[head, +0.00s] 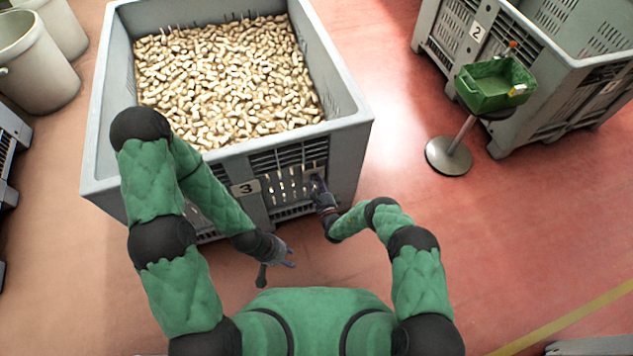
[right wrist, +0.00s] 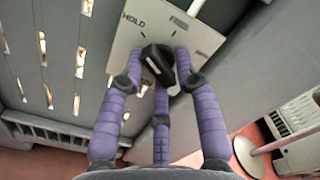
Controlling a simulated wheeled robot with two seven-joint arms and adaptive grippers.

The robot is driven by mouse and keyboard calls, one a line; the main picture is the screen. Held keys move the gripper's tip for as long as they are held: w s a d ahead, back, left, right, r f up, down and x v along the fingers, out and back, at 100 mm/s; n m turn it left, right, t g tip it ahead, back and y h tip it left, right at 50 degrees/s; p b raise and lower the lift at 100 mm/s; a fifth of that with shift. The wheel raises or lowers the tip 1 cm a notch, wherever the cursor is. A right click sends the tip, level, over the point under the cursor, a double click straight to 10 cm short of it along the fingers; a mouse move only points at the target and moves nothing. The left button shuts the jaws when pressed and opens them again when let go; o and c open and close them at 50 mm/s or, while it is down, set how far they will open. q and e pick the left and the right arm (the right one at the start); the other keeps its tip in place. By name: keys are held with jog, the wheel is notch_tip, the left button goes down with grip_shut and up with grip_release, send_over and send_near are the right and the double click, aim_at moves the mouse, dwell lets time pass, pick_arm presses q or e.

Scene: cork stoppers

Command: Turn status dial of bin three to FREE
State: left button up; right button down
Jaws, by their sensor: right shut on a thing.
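Bin three is the grey crate (head: 345,128) full of corks, with a "3" label (head: 245,188) on its front wall. In the right wrist view, a pale dial plate (right wrist: 122,52) on the slatted wall reads HOLD at its upper left; other marks on it are too small to read. A black knob (right wrist: 158,62) sits on the plate. My right gripper (right wrist: 158,72) has its purple fingers closed around the knob; it also shows in the head view at the crate's front (head: 318,184). The knob's pointing direction is unclear. My left gripper (head: 284,264) is open and empty, below and in front of the crate.
A green tray (head: 490,103) on a round-based stand (head: 449,156) is at the right, beside bin two (head: 530,115). Pale barrels (head: 38,72) stand at the upper left.

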jog(key=shift+s+a+f+m, duration=0.1)
jog(key=shift+f+m, duration=0.05)
jog(key=shift+m, duration=0.15)
jog(key=m+b, duration=0.1)
jog(key=m, duration=0.2)
jog(key=m+b, duration=0.1)
jog(key=m, duration=0.3)
jog(key=m+b, duration=0.2)
jog(key=m, duration=0.2)
jog(key=shift+s+a, duration=0.25)
jog(key=shift+a, duration=0.15)
jog(key=c, duration=1.1)
grip_release()
jog(key=shift+a, duration=0.1)
jog(key=shift+w, duration=0.1)
jog(key=shift+d, duration=0.2)
